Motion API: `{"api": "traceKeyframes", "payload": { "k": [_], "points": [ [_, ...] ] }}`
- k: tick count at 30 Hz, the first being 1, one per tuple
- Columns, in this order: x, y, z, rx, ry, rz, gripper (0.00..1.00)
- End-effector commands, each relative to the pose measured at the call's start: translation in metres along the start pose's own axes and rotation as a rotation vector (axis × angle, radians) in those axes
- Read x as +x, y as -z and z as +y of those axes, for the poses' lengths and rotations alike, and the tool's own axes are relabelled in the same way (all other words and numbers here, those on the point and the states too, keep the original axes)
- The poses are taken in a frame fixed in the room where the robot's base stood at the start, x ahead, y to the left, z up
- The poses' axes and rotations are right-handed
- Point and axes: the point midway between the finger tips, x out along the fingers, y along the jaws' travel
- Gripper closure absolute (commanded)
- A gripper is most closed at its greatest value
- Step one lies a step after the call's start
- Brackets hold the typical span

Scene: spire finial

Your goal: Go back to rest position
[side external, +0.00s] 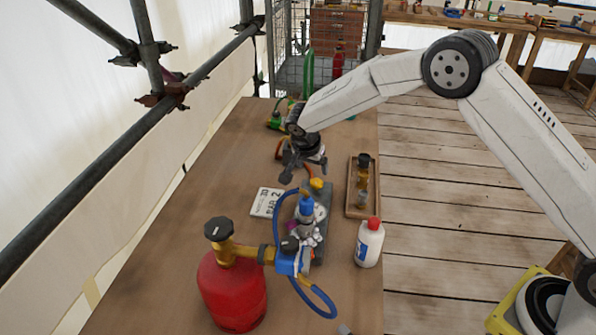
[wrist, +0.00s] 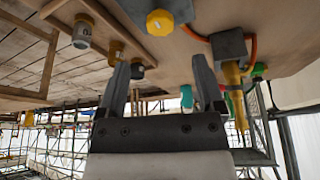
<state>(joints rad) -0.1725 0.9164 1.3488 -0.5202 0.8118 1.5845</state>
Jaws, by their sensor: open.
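My gripper (side external: 305,163) is open and hangs above the wooden workbench (side external: 190,235), over the area behind the small clamp-like assembly. In the wrist view its two fingers (wrist: 162,78) are spread apart with nothing held between them. Below and in front of it in the side view stands a dark block (side external: 321,222) carrying a silver figure-like piece (side external: 303,238) with a blue part on top.
A red gas bottle (side external: 232,290) with a brass valve and blue hose (side external: 318,299) stands at the front. A white red-capped bottle (side external: 369,243) and a wooden tray (side external: 351,208) with brass pieces are at the right. A printed card (side external: 266,202) lies left. Scaffold poles (side external: 120,150) line the left.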

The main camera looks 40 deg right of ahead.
Motion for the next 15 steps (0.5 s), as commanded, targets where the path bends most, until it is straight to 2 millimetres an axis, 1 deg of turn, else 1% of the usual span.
{"api": "traceKeyframes", "payload": {
  "k": [4,8,11,15],
  "points": [
    [-0.003,0.000,0.004,-0.020,0.003,-0.008,0.14],
    [-0.010,0.001,0.014,-0.071,0.011,-0.029,0.14],
    [-0.018,0.000,0.028,-0.132,0.021,-0.053,0.14],
    [-0.033,-0.003,0.052,-0.244,0.047,-0.092,0.14]
  ]
}}
